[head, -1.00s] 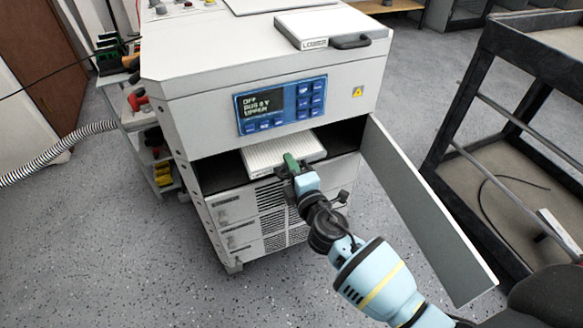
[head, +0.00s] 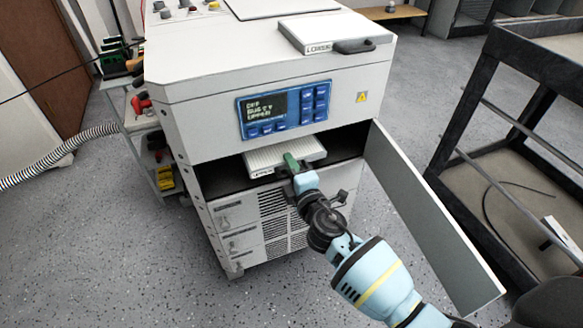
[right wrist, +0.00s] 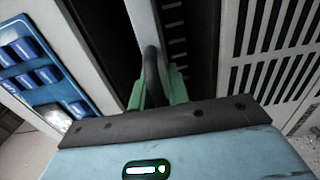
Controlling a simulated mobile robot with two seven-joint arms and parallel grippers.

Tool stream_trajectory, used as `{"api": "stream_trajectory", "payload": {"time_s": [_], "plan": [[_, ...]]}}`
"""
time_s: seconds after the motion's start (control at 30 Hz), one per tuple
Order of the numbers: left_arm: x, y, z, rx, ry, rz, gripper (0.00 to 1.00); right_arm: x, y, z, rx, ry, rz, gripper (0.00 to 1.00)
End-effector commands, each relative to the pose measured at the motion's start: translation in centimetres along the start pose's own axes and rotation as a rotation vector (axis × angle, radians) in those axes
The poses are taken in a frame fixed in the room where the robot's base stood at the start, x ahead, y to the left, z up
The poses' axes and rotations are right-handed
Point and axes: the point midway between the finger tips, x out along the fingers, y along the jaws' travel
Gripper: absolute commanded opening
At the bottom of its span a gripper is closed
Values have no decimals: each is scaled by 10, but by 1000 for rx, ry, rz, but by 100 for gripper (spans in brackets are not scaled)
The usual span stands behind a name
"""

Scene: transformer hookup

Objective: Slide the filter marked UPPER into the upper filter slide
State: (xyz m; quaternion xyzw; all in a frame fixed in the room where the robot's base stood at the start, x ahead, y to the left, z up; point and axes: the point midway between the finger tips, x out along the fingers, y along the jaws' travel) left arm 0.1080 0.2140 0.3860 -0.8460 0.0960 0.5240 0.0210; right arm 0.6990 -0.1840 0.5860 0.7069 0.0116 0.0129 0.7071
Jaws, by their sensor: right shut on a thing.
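The white filter (head: 262,160) is partly inside the open bay under the cabinet's display, with its front end toward me. Its edge label is too small to read surely. My right gripper (head: 291,164) is shut on the filter's dark handle at the front. The right wrist view shows the green fingertips (right wrist: 158,90) on either side of the handle (right wrist: 152,72), with the filter's pale edge (right wrist: 143,22) beyond. The filter slide inside the bay is hidden in shadow. My left gripper is not in view.
A second filter marked LOWER (head: 330,32) lies on the cabinet top. The bay's door (head: 425,215) hangs open on the right. A dark cart (head: 480,120) stands further right. A small shelf (head: 150,150) and ribbed hose (head: 60,150) are at left. The front floor is clear.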

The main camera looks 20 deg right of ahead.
Motion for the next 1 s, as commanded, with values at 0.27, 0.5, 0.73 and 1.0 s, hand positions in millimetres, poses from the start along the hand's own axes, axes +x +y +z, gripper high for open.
{"api": "stream_trajectory", "payload": {"time_s": [0.27,0.5,0.73,1.0], "plan": [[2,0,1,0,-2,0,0,6,0,0,1,0,1,0],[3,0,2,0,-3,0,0,10,0,0,0,0,2,0],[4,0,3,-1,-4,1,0,14,0,0,0,0,1,0],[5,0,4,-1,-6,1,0,20,1,0,0,0,2,0]]}}
